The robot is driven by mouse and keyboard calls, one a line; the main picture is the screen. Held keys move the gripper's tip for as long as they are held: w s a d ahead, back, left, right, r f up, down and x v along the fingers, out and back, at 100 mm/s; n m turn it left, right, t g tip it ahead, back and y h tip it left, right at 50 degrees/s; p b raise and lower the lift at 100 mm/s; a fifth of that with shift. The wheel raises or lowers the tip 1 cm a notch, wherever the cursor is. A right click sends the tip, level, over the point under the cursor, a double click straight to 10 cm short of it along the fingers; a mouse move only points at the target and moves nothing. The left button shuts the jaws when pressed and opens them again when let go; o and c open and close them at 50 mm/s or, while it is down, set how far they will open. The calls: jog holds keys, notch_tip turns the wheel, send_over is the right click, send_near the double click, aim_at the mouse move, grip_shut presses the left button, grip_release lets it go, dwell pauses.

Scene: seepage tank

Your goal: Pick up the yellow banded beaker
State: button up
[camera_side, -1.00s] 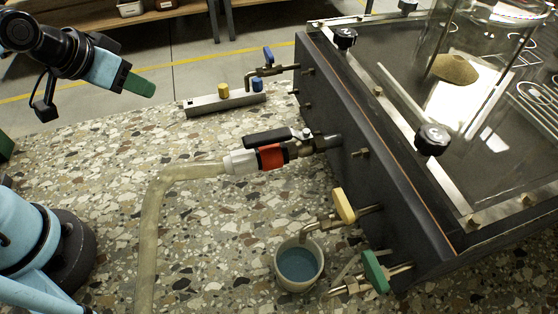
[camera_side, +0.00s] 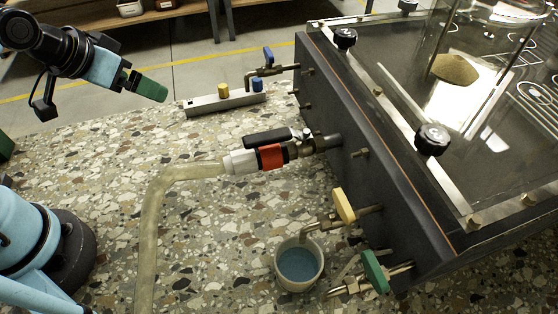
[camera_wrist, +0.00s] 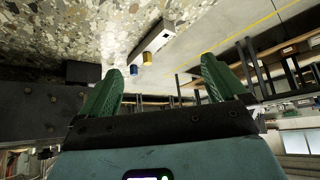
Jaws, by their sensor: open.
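A pale round beaker (camera_side: 299,265) holding blue liquid stands on the speckled bench, under the yellow-handled tap. I cannot make out a yellow band on it. My gripper (camera_side: 150,86) is at the upper left of the side view, above the bench's far edge and well apart from the beaker. In the wrist view its two green fingers (camera_wrist: 160,65) are spread with nothing between them. The beaker does not show in the wrist view.
A dark tank (camera_side: 385,165) fills the right, with a yellow-handled tap (camera_side: 343,206) and green-handled tap (camera_side: 375,271). A hose (camera_side: 155,215) runs from its red-collared valve (camera_side: 270,157). A metal bar (camera_side: 222,102) with yellow and blue caps lies at the back.

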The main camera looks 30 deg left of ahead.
notch_tip(320, 180, up, 11)
jog(key=m+g+h, duration=0.5)
jog(key=m+h, duration=0.4)
jog(key=m, duration=0.6)
send_over(298, 238)
jog(key=a, duration=0.1)
jog(key=f, duration=1.1)
jog(key=shift+s+a+f, duration=0.15)
jog(key=shift+a+f, duration=0.25)
jog(key=shift+f, duration=3.9)
jog(key=shift+x, duration=2.55)
jog(key=shift+s+a+f, duration=0.1)
jog(key=shift+f, duration=0.05)
